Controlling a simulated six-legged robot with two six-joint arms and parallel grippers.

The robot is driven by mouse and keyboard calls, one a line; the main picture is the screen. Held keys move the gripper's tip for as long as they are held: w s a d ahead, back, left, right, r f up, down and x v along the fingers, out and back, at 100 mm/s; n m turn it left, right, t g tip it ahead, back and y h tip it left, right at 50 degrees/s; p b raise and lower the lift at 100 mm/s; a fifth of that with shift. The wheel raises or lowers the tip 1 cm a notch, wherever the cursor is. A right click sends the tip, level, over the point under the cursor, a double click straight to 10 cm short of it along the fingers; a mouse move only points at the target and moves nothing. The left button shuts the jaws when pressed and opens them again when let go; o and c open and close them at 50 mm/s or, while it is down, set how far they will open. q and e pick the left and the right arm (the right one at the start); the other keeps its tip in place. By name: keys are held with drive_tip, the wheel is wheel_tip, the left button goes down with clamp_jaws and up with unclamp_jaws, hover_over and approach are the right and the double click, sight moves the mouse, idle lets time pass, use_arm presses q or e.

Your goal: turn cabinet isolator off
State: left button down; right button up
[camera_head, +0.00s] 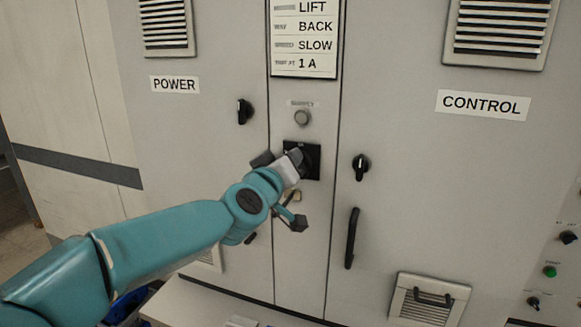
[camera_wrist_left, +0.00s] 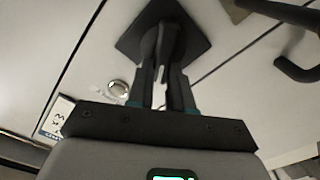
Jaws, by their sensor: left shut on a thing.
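The cabinet isolator (camera_head: 313,163) is a black square plate with a rotary handle, on the narrow middle panel of the grey cabinet. In the left wrist view its dark plate (camera_wrist_left: 196,40) shows turned at an angle behind the handle (camera_wrist_left: 168,45). My left gripper (camera_head: 296,160) reaches it from the lower left and is shut on the isolator handle, hiding part of it. In the left wrist view my left gripper's fingers (camera_wrist_left: 168,85) stand on both sides of the handle. My right gripper is not in view.
A round button (camera_head: 302,118) sits just above the isolator. Black door knobs (camera_head: 244,112) (camera_head: 361,166) flank it on the POWER and CONTROL doors. A long black handle (camera_head: 352,238) stands out at lower right. A label card (camera_head: 304,38) hangs above.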

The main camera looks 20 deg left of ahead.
use_arm(q)
drive_tip(key=n, duration=0.2)
drive_tip(key=n+b, duration=0.1)
drive_tip(key=f+n+b, duration=0.1)
drive_tip(key=n, duration=0.1)
drive_tip(key=shift+a+n, duration=0.3)
drive_tip(key=n, duration=0.1)
drive_tip(key=n+b, duration=0.1)
drive_tip(key=n, duration=0.1)
drive_tip(key=n+b, duration=0.1)
drive_tip(key=n, duration=0.1)
drive_tip(key=shift+a+f, duration=0.1)
drive_tip(key=shift+f, duration=0.2)
drive_tip(key=shift+n, duration=0.3)
drive_tip(key=c, duration=1)
unclamp_jaws()
drive_tip(key=shift+w, duration=0.1)
drive_tip(key=s, duration=1.6)
drive_tip(key=shift+s+a+b, duration=0.2)
drive_tip(key=shift+a+b, duration=0.05)
drive_tip(key=shift+b, duration=0.05)
